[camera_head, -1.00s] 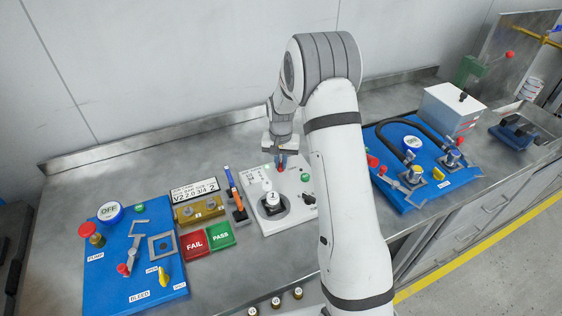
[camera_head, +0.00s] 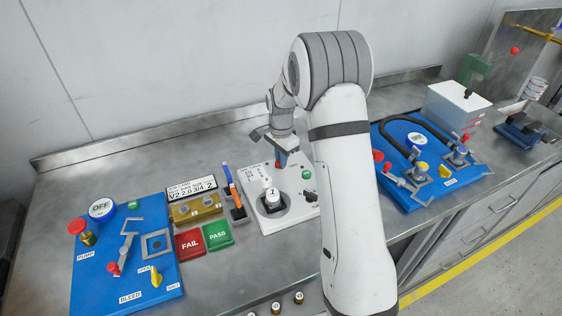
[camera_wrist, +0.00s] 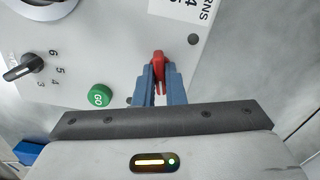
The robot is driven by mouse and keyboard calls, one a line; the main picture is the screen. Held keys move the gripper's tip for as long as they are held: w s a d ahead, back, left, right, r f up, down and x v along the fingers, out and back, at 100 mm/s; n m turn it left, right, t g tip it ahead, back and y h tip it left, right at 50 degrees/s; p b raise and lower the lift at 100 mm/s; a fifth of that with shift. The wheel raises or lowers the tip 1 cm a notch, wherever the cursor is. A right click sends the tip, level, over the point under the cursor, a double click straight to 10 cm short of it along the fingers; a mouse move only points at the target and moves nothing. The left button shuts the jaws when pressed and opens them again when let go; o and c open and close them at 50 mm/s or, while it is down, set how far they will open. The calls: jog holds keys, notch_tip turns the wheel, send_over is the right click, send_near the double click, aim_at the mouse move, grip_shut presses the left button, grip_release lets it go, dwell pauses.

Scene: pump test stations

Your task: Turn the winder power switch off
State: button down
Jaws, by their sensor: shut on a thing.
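The winder is a white panel (camera_head: 298,191) in the middle of the bench, with a white spool (camera_head: 271,196) on a dark round base. Its small red switch lever (camera_wrist: 158,62) stands near the panel's edge in the wrist view. My gripper (camera_wrist: 159,78) has its blue fingers closed around the red lever, one on each side. In the head view my gripper (camera_head: 281,160) is at the panel's far edge, and its fingers mostly hide the switch. The lever's base and any on or off marking are hidden or too small to read.
A green GO button (camera_wrist: 100,97) and a black numbered dial (camera_wrist: 24,69) are close to my fingers. Blue test stations stand left (camera_head: 95,270) and right (camera_head: 400,190). Red FAIL (camera_head: 189,244) and green PASS (camera_head: 217,236) pads lie left of the winder.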

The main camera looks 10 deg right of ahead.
jog(key=shift+m+b, duration=0.45)
jog(key=shift+m, duration=1.05)
jog(key=c, duration=1.5)
grip_release()
notch_tip(320, 180, up, 8)
jog(key=shift+f+b, duration=0.1)
jog(key=shift+b, duration=0.35)
